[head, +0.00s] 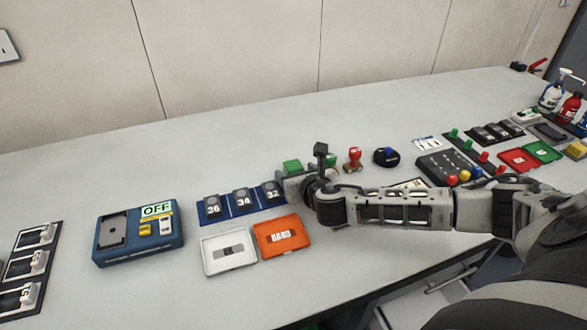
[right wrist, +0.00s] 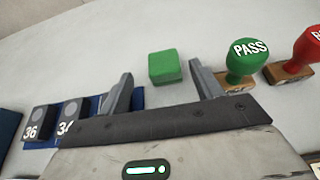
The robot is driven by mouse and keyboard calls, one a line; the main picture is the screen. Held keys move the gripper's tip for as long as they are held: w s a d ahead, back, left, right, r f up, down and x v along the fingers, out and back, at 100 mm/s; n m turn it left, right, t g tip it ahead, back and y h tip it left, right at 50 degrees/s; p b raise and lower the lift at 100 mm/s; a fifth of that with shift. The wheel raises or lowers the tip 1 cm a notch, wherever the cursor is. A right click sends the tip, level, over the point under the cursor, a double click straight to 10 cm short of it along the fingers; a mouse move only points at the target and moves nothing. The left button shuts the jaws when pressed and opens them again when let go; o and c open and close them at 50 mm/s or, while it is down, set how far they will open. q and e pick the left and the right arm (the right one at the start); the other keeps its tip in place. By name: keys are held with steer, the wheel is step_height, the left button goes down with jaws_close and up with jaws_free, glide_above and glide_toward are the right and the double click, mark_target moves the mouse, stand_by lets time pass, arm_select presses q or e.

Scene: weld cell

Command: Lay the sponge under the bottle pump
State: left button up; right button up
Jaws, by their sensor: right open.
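A small green block (head: 292,167), which could be the sponge, lies on the table beyond my right gripper (head: 287,180). In the right wrist view the green block (right wrist: 164,67) shows between and beyond the two fingertips (right wrist: 160,75), which are spread apart and hold nothing. I cannot tell whether the fingers reach to its sides. A yellow block (head: 577,149) at the right edge could also be a sponge. A white-topped pump bottle (head: 551,94) stands upright at the far right, next to a red bottle (head: 570,107). My left gripper is out of view.
A green PASS stamp (right wrist: 246,60) and a red stamp (right wrist: 306,52) stand right of the open fingers. Numbered blocks (head: 241,200) sit to the left. White (head: 229,267) and orange (head: 262,248) trays lie in front.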

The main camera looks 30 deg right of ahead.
mark_target(295, 168)
steer(key=shift+d+x, duration=0.15)
steer(key=shift+x, duration=1)
steer(key=shift+d+x, duration=0.15)
steer(key=shift+x, duration=1)
steer(key=c, duration=1.1)
steer(key=shift+r, duration=0.15)
